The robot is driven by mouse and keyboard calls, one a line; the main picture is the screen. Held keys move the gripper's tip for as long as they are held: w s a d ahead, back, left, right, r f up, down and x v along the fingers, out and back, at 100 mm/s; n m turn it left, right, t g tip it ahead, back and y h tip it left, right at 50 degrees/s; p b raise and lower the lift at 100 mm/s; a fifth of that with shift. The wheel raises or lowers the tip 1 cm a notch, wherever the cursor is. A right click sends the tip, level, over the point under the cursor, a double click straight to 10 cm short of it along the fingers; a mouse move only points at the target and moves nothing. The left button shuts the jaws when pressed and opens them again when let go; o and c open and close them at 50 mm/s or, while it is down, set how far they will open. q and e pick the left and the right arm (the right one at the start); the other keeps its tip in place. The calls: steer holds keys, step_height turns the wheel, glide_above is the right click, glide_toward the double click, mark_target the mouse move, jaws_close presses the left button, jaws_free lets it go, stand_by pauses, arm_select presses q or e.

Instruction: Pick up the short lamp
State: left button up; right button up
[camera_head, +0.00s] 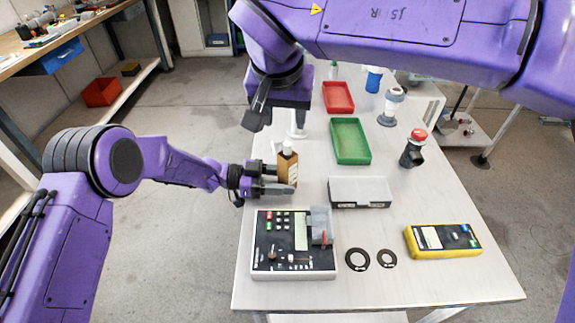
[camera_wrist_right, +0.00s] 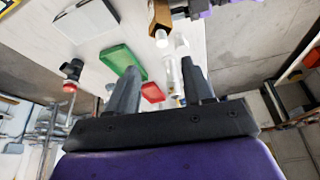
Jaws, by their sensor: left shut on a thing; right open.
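My left gripper (camera_head: 280,179) is shut on a brown bottle (camera_head: 287,168) with a white cap, upright at the table's left side. The bottle also shows at the top of the right wrist view (camera_wrist_right: 160,18). My right gripper (camera_head: 268,112) is open above the far left of the table, with its jaws (camera_wrist_right: 158,68) apart and no held thing visible between them. A white upright piece (camera_head: 297,122) stands behind the bottle, partly hidden by my right gripper. I cannot tell for sure which thing is the short lamp.
A green tray (camera_head: 350,140), red tray (camera_head: 338,97), blue cup (camera_head: 373,80) and grey-white cylinder (camera_head: 391,106) stand farther back. A red-topped black device (camera_head: 413,148), white box (camera_head: 360,191), control unit (camera_head: 293,262), black rings (camera_head: 357,260) and yellow meter (camera_head: 443,241) are also there.

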mark_target(288, 145)
steer(key=x, duration=1.2)
steer(key=shift+w, duration=0.1)
jaws_close()
